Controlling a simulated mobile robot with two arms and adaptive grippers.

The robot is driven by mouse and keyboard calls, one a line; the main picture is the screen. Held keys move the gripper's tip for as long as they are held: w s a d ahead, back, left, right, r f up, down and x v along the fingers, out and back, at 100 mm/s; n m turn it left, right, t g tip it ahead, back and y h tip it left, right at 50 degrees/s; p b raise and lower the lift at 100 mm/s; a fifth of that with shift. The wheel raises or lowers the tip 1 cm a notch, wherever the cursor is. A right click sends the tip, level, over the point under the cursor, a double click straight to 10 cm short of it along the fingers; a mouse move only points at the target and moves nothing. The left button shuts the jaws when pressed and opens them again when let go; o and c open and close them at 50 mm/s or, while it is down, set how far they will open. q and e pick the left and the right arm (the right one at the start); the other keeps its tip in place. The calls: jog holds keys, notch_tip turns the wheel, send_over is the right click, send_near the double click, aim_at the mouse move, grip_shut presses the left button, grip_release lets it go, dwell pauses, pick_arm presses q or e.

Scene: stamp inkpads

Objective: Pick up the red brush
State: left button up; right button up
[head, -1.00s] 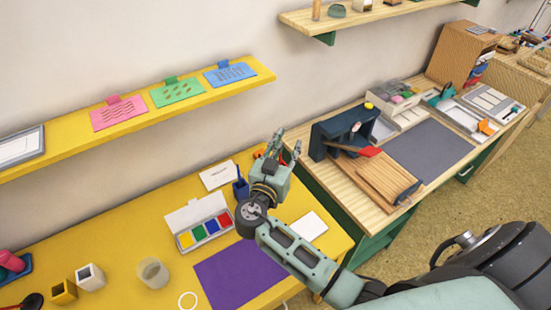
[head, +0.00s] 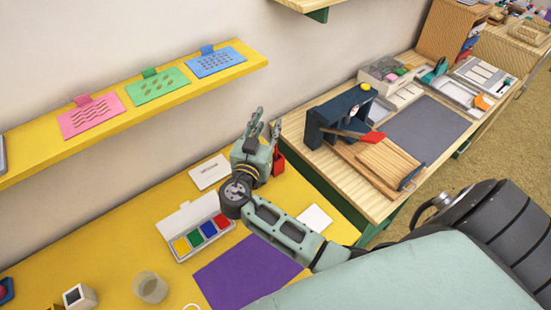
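My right gripper (head: 267,127) is over the back right corner of the yellow table, its fingers pointing up and away and standing apart. A small red holder (head: 279,162) stands on the table just right of the gripper, partly hidden by it. A thin dark upright piece shows above this holder, close to the right finger; I cannot tell whether it is the red brush or part of the finger. No brush is clearly seen between the fingers. My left gripper is out of view.
An open inkpad box (head: 180,216) with several colours, a purple mat (head: 245,270), a clear cup (head: 150,287) and white cards (head: 210,172) lie on the yellow table. A wooden bench (head: 340,190) with a dark blue press (head: 335,115) stands close on the right.

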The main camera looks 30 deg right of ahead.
jog(key=b, duration=1.8)
send_near(276, 148)
jog(key=w+d+f, duration=0.1)
jog(key=w+d, duration=0.1)
jog(key=p+x, duration=0.3)
jog(key=x, duration=0.4)
jog(key=shift+w+d, duration=0.15)
jog(key=shift+d, duration=0.15)
grip_shut()
